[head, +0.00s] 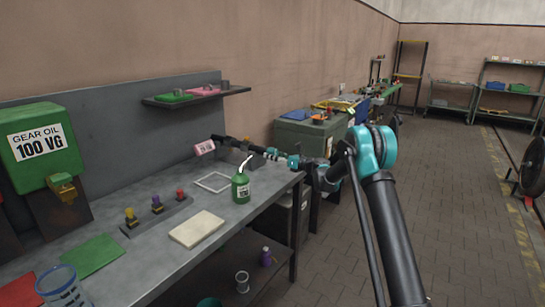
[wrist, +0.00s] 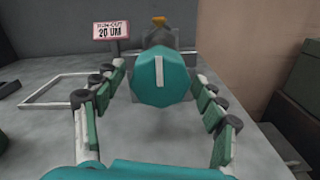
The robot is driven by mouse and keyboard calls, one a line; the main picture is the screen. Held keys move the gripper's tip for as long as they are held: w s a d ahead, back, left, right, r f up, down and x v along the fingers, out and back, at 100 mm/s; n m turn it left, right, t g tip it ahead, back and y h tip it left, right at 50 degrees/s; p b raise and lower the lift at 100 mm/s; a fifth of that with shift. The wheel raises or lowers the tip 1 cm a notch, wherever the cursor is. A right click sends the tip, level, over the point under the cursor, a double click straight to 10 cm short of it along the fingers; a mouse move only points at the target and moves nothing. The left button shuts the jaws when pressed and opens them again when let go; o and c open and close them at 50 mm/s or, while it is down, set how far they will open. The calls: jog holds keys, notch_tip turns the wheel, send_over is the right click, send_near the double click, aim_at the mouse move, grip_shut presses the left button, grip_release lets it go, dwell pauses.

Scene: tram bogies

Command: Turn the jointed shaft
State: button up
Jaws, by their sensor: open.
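The jointed shaft (head: 262,152) lies along the far end of the grey bench in the head view. In the wrist view its near end is a teal many-sided knob (wrist: 162,82) with a white upright mark on its face. A grey support and a small orange part show behind the knob. My gripper (wrist: 160,72) is open, with one finger on each side of the knob and gaps visible beside it. In the head view my gripper (head: 305,164) is at the bench's right edge, in line with the shaft; its fingers are too small to tell apart.
A pink-edged run-out sign reading 20 UM (wrist: 110,30) stands left of the shaft. A white square frame (head: 213,182) and a green oil can (head: 240,188) are on the bench nearby. A green-grey cabinet (head: 308,136) stands behind my arm.

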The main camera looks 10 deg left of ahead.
jog(key=shift+a, duration=0.3)
jog(key=shift+c, duration=0.5)
jog(key=c, duration=1.1)
